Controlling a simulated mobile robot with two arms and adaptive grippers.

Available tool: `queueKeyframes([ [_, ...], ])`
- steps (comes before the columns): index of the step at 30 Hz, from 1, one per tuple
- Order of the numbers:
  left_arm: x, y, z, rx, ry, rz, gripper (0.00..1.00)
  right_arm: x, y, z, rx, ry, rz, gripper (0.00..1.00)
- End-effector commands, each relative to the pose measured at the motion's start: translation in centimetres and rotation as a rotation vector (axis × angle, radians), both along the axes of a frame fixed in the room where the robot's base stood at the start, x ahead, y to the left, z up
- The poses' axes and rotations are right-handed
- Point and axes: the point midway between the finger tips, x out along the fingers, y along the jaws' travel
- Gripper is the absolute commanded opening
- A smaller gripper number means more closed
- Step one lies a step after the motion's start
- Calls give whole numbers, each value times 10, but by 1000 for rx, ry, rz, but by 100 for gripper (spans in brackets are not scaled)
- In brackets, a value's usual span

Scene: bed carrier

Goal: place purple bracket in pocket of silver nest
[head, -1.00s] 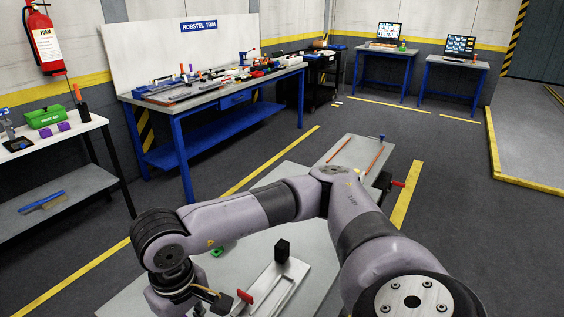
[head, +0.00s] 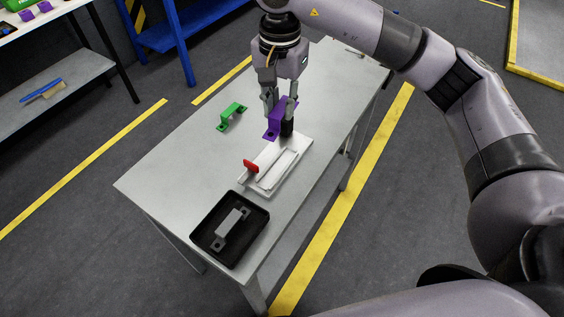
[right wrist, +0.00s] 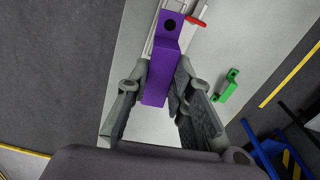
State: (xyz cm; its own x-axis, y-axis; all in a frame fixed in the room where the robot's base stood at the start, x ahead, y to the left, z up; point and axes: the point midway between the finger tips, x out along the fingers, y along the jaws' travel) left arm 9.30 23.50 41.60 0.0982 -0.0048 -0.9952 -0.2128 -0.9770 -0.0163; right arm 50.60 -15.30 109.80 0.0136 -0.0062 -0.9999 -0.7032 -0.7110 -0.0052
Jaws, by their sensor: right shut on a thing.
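The purple bracket (head: 275,121) is between the fingers of my right gripper (head: 281,104), which is shut on it. Any gap to the nest cannot be judged. The nest lies on the grey table with a long pocket and a red tab (head: 250,166) at its left. In the right wrist view the purple bracket (right wrist: 163,70) shows a hole at its far end and covers part of the nest (right wrist: 211,14). My left gripper is not in view.
A green bracket (head: 231,115) lies left of the nest on the table (head: 165,170). A black tray (head: 207,221) holding a grey bracket (head: 232,226) sits at the near end.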

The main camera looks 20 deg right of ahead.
Motion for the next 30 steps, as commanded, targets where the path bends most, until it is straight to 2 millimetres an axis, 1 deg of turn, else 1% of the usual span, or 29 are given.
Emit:
queueKeyframes([
  [1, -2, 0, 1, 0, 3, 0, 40, 6, 5, 9, 5, 4, -48, 0],
  [3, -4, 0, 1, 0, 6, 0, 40, 10, 7, 14, 7, 11, -99, 0],
  [5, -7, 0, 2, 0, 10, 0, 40, 12, 8, 13, 7, 16, -121, 0],
  [7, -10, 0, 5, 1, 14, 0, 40, 13, 8, 4, 6, 18, -133, 0],
  [11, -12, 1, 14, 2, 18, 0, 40, 12, 7, -27, 5, 21, -132, 0],
  [18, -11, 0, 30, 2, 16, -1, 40, 11, 7, -92, 6, 20, -130, 0],
  [21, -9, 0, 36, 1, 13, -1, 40, 11, 7, -114, 7, 18, -130, 0],
  [24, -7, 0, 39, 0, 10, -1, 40, 12, 7, -129, 7, 15, -130, 0],
  [30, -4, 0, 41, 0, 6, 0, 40, 12, 8, -144, 7, 15, -128, 0],
])
